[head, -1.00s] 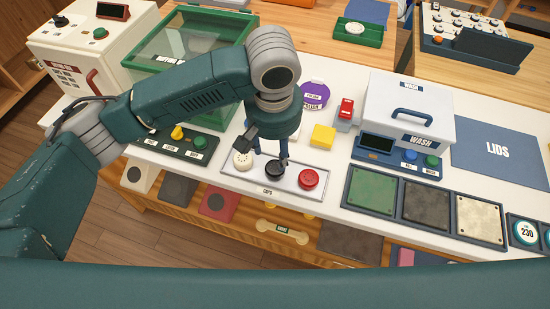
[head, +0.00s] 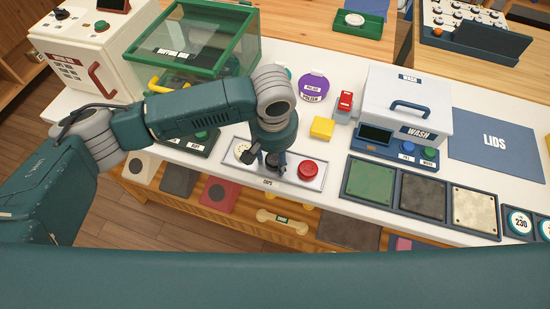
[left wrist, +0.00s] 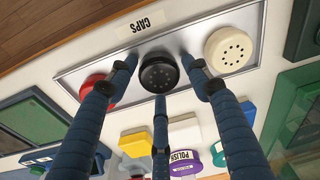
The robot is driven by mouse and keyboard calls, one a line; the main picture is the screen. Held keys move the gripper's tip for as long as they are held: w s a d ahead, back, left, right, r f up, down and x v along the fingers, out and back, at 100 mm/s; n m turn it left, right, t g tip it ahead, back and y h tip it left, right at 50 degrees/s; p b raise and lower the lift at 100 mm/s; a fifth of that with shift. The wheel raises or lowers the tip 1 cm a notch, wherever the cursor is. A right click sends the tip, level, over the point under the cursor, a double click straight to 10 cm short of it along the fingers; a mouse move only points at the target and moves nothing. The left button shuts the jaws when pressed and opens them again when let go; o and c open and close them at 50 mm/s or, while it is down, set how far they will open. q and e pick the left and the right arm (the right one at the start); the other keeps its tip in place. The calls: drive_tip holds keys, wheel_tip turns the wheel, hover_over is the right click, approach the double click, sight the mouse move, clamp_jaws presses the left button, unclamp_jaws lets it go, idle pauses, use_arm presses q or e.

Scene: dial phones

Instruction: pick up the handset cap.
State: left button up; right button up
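A caps tray (head: 312,183) on the white counter holds a cream cap (head: 243,151), a black cap (head: 272,159) and a red cap (head: 308,167). My left gripper (head: 271,165) points down at the black middle cap and partly hides it in the head view. In the left wrist view the black cap (left wrist: 158,74) has a ring of holes and sits between the three spread fingers of my left gripper (left wrist: 159,72). The fingertips are close around it; contact is not clear. The cream cap (left wrist: 229,48) lies right, the red cap (left wrist: 98,88) left. My right gripper is out of view.
A yellow block (head: 322,128), a red-topped item (head: 345,102) and a purple polish pot (head: 313,88) stand behind the tray. The wash box (head: 405,105) is to the right, with colored panels (head: 371,183) in front. A green-framed glass box (head: 195,45) stands behind my left arm.

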use_arm(q)
drive_tip(key=c, duration=0.6)
drive_tip(key=shift+r, duration=0.1)
